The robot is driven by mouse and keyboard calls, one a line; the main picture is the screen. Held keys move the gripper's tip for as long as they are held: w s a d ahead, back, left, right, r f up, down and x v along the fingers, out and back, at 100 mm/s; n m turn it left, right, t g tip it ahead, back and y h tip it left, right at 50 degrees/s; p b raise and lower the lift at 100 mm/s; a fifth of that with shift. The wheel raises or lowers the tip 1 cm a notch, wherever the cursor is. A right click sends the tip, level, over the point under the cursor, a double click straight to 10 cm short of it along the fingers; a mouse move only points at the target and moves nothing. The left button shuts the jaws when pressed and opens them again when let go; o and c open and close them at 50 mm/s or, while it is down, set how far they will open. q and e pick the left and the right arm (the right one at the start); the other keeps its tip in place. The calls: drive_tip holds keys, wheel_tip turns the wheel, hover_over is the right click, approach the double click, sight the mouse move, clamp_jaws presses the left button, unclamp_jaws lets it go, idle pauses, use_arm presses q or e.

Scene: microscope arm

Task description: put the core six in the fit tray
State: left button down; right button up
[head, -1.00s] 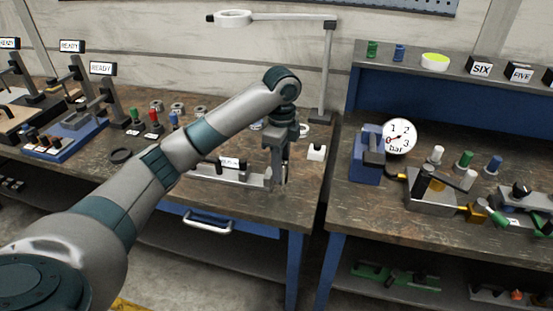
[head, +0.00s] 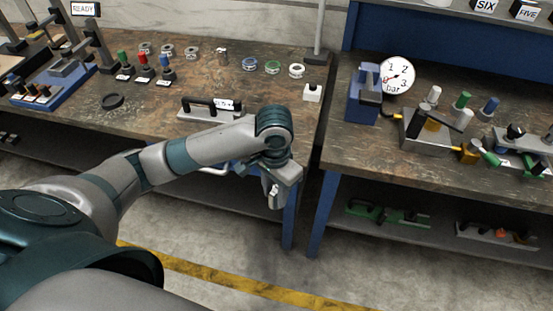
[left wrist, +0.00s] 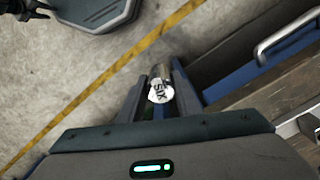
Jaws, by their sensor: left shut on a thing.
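My left gripper (head: 273,198) hangs in front of the bench's front edge, below the tabletop, and looks small and partly turned away in the head view. In the left wrist view my left gripper (left wrist: 160,95) is shut on the core six (left wrist: 160,90), a short metal cylinder with a white end face reading SIX. The core points out between the fingers, over the floor. A long grey tray (head: 185,114) with a black handle and a white label lies near the bench's front edge; the label is too small to read, so I cannot confirm it is the fit tray. My forearm hides part of its front.
Several ring-shaped pieces (head: 249,64) and a white block (head: 313,92) stand behind the tray on the left bench. A drawer handle (left wrist: 285,35) juts from the bench front. A gauge (head: 397,75) stands on the right bench.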

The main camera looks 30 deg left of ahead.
use_arm(q)
drive_tip(key=s+n, duration=0.1)
drive_tip(key=s+d+f+n, duration=0.1)
drive_tip(key=s, duration=0.1)
drive_tip(key=s+n, duration=0.1)
drive_tip(key=shift+s+d+f, duration=0.15)
drive_tip(key=shift+s+d, duration=0.15)
drive_tip(key=shift+d, duration=0.1)
